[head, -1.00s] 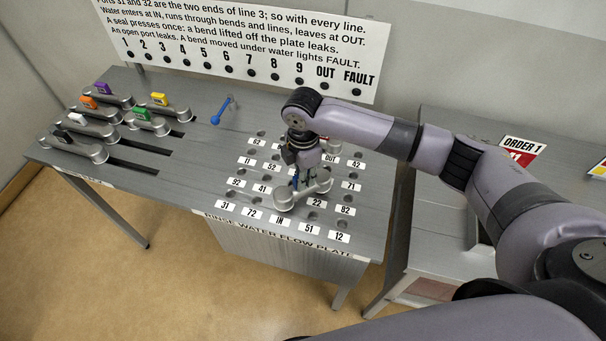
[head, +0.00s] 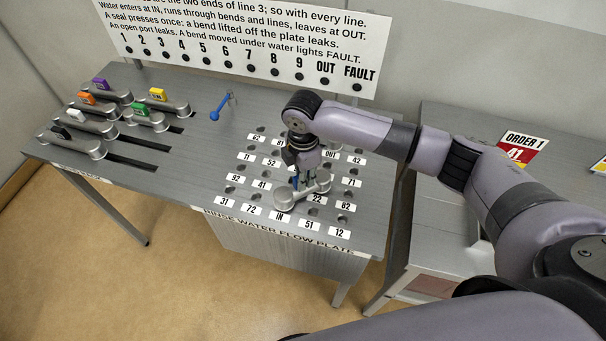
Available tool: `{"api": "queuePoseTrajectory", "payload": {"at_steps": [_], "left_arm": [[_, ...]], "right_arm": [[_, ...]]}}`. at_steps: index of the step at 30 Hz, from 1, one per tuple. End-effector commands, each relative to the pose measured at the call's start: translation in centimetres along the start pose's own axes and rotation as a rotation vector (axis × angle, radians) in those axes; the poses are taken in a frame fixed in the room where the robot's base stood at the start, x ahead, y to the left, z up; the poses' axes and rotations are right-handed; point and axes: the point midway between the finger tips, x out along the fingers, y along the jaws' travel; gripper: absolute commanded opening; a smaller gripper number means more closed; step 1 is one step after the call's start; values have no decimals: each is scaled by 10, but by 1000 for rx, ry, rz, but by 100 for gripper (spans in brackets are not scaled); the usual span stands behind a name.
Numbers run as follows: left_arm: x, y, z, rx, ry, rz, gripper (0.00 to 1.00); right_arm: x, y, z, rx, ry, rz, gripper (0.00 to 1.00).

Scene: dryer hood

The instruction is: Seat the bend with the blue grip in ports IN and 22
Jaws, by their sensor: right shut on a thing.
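The bend with the blue grip (head: 287,195) is a grey metal piece with two round ends. It lies over the plate at the IN label (head: 281,218) and the 22 label (head: 316,198). Its near-left end is just above the IN label, and its other end is near 22. Whether the ends are pressed fully into the ports cannot be told. My right gripper (head: 303,180) points down and is shut on the bend's grip, which it mostly hides. My left gripper is not in view.
Other bends with purple, orange, yellow, green, white and black grips stand in the slotted rack (head: 135,160) at left. A blue-ended lever (head: 219,108) stands behind the plate. The sign (head: 245,40) has dark lamps. An order card (head: 522,147) is at right.

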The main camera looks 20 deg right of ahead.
Motion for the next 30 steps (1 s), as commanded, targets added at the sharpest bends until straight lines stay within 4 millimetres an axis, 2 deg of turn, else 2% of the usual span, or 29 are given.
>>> {"api": "queuePoseTrajectory", "payload": {"at_steps": [3,4,14,23,26,30], "left_arm": [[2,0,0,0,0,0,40],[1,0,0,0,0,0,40],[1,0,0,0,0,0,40],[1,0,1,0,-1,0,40],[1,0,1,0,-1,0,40],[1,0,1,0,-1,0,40]], "right_arm": [[3,0,0,0,0,1,0],[2,0,0,-1,0,1,18],[2,0,0,0,0,0,40],[2,0,0,0,0,-1,40],[-6,0,0,0,0,0,40],[-29,1,1,-1,0,3,40]]}}
